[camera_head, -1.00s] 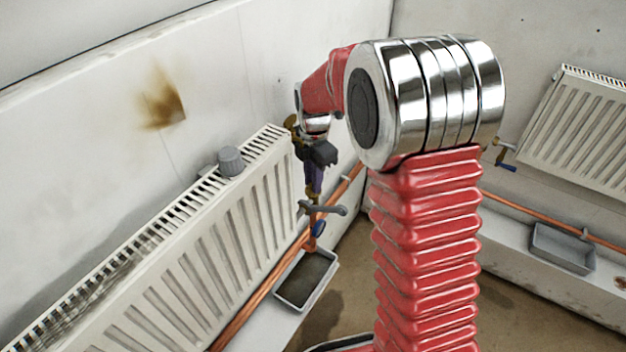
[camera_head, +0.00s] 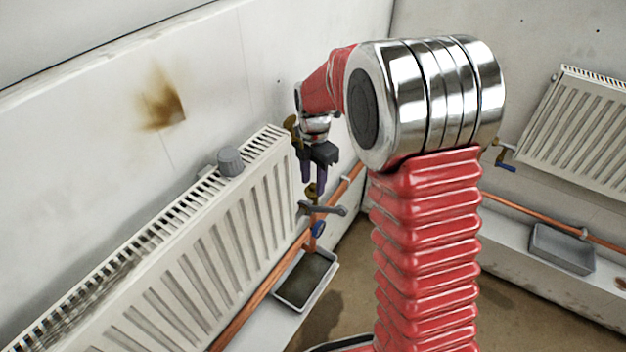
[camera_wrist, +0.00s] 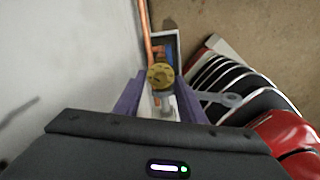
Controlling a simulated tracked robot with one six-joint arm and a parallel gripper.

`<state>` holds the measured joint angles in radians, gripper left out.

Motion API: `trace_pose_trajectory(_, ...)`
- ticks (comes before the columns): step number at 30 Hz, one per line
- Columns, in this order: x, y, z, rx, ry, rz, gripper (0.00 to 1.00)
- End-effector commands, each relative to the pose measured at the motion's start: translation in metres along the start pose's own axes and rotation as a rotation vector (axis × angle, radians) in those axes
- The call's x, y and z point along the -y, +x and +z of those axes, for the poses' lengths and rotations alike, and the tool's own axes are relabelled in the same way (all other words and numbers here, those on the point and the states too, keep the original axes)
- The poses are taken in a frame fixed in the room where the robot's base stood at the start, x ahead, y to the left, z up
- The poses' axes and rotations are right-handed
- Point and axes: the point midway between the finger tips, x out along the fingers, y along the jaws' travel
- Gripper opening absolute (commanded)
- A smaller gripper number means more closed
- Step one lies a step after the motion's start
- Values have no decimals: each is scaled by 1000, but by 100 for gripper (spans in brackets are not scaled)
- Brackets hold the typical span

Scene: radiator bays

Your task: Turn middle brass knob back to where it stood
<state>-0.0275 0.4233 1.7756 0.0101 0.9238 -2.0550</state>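The brass knob (camera_head: 310,189) sits on the valve at the end of the near radiator, above a grey lever. It shows round and yellow in the wrist view (camera_wrist: 160,76). My gripper (camera_head: 312,181) points down just above the knob in the head view. In the wrist view its two purple fingers (camera_wrist: 158,98) are apart, one on each side of the knob, with gaps visible. The gripper is open and holds nothing. I cannot tell how deep the fingertips reach beside the knob.
The near radiator (camera_head: 190,265) stands left of the valve, with a grey cap (camera_head: 230,161) on it. The grey lever (camera_head: 322,209) and a blue handle (camera_head: 318,229) lie below the knob. A drip tray (camera_head: 305,280) lies beneath. Copper pipe (camera_head: 345,184) runs behind.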

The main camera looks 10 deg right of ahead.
Motion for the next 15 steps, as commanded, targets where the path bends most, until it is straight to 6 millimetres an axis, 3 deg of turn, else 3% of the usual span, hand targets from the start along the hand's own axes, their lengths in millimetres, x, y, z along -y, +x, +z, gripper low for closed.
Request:
trace_pose_trajectory(8,0,-2,0,-1,0,-1,36)
trace_pose_trajectory(15,-1,-25,0,1,0,2,36)
